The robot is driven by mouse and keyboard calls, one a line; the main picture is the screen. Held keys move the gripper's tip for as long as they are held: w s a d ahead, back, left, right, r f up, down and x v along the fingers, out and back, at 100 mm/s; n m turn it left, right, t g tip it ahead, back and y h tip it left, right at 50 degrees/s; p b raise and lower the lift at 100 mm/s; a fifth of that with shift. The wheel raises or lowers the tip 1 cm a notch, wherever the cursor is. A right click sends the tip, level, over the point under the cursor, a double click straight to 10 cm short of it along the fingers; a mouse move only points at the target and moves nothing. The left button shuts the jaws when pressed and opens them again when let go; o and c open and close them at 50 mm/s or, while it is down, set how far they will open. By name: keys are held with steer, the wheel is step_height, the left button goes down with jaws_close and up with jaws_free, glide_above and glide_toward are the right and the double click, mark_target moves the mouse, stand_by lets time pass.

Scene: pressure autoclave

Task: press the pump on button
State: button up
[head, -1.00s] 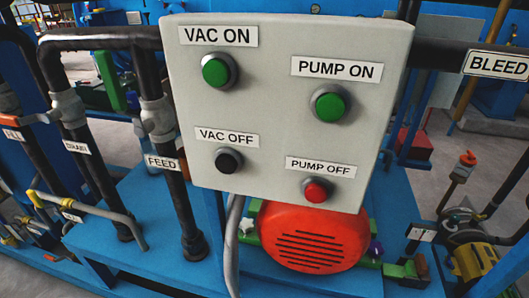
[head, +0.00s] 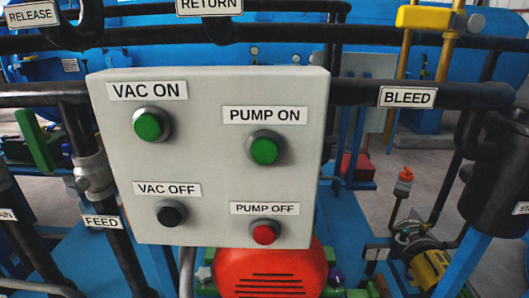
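The grey control box (head: 208,180) faces me left of centre in the head view. The green pump on button (head: 264,150) is at its upper right, under the PUMP ON label (head: 265,115). The red pump off button (head: 264,234) is below it. The green vac on button (head: 148,126) is at the upper left and the black vac off button (head: 171,214) at the lower left. Nothing covers the buttons. My gripper does not show in the head view.
A red motor housing (head: 270,272) sits just below the box. A dark pipe labelled BLEED (head: 407,97) runs right from the box, and a FEED pipe (head: 107,240) stands at its left. Pipes cross above. The front of the box is unobstructed.

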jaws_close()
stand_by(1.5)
